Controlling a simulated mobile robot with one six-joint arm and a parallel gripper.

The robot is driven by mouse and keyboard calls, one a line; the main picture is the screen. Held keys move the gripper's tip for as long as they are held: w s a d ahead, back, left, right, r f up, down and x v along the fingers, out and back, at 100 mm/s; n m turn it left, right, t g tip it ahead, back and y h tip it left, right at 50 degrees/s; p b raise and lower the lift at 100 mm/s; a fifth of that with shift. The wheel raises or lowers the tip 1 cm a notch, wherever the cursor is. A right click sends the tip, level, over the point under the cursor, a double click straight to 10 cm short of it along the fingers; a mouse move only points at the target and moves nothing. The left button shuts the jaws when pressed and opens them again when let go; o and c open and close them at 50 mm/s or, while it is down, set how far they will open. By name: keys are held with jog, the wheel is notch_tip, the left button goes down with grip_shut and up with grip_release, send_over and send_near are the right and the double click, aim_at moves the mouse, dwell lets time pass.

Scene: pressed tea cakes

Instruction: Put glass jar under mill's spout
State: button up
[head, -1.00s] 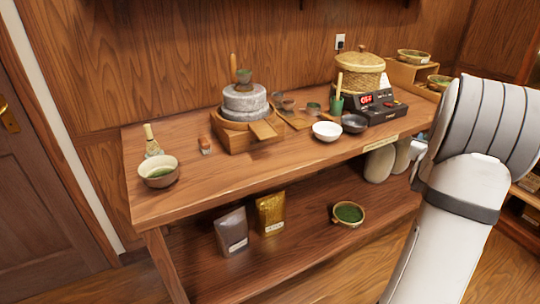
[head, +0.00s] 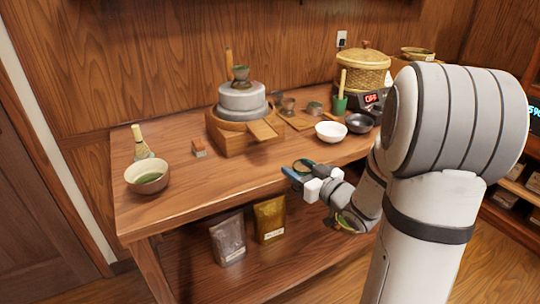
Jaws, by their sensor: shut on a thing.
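The stone mill (head: 242,98) stands on a wooden base at the back of the table. Its wooden spout (head: 264,130) slopes out at the front right, with bare table below it. My gripper (head: 301,171) is at the table's front edge, in front of and to the right of the mill. It is shut on a small round object (head: 302,166), which looks like the glass jar seen from above. Only its round top shows clearly; the blue fingers hide its sides.
A white bowl (head: 331,132) and a dark bowl (head: 359,123) stand right of the mill. The table between block and gripper is clear.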

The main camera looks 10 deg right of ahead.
jog(key=x, duration=1.5)
jog(key=shift+d+r, duration=0.1)
jog(key=shift+r, duration=0.25)
jog(key=shift+w+f, duration=0.25)
jog(key=shift+s, duration=0.1)
jog(key=shift+c, duration=0.2)
jog(key=shift+f+b, duration=0.2)
jog(key=shift+b, duration=0.15)
jog(key=o, duration=1.1)
jog(key=shift+r, duration=0.1)
